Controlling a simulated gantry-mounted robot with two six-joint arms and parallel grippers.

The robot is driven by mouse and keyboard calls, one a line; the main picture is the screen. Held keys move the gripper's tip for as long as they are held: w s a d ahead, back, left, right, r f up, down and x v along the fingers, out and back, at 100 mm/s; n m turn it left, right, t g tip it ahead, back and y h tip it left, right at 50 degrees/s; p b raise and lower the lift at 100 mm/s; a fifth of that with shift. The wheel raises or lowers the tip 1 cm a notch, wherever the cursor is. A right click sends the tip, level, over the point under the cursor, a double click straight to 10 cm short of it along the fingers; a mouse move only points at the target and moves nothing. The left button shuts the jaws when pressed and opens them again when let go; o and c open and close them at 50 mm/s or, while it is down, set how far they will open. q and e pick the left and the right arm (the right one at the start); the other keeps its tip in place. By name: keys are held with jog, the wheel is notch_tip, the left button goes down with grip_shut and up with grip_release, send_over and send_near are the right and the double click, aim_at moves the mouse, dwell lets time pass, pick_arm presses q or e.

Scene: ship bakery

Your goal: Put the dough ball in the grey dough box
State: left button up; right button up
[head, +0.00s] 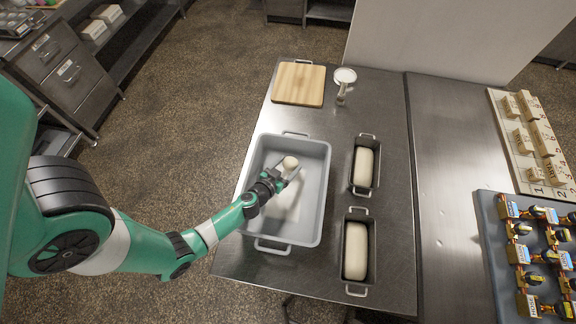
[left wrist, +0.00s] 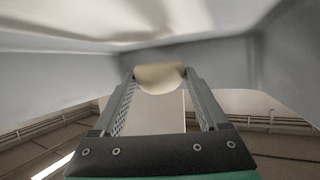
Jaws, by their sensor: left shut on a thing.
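The dough ball (head: 290,162) is pale and round, and my left gripper (head: 287,172) is shut on it. In the head view, the ball and fingers are over the inside of the grey dough box (head: 313,205). In the left wrist view, the dough ball (left wrist: 160,77) sits between the two fingertips, with grey box walls (left wrist: 275,60) around it. I cannot tell whether the ball touches the box floor. My right gripper is not in view.
Two loaf tins with dough, the far one (head: 352,176) and the near one (head: 345,268), stand right of the box. A wooden board (head: 299,84) and a white-topped scale-like item (head: 344,77) are at the back. Bare steel (head: 440,190) lies to the right.

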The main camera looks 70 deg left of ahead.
pick_arm(q)
jog(key=shift+f+b, duration=0.5)
jog(key=shift+f, duration=0.05)
jog(key=o, duration=1.3)
jog(key=shift+o, duration=0.2)
jog(key=shift+r, duration=0.1)
jog(key=shift+r+p, duration=0.35)
jog(key=shift+p, duration=0.15)
jog(key=shift+r+p, duration=0.65)
jog(key=shift+p, duration=0.05)
jog(key=v, duration=0.4)
jog(key=f+v, duration=0.1)
jog(key=v, duration=0.1)
jog(key=shift+s+d+r, duration=0.1)
jog(key=shift+s+d, duration=0.1)
jog(key=shift+s, duration=0.1)
jog(key=shift+s+d+r, duration=0.2)
jog(key=shift+s, duration=0.1)
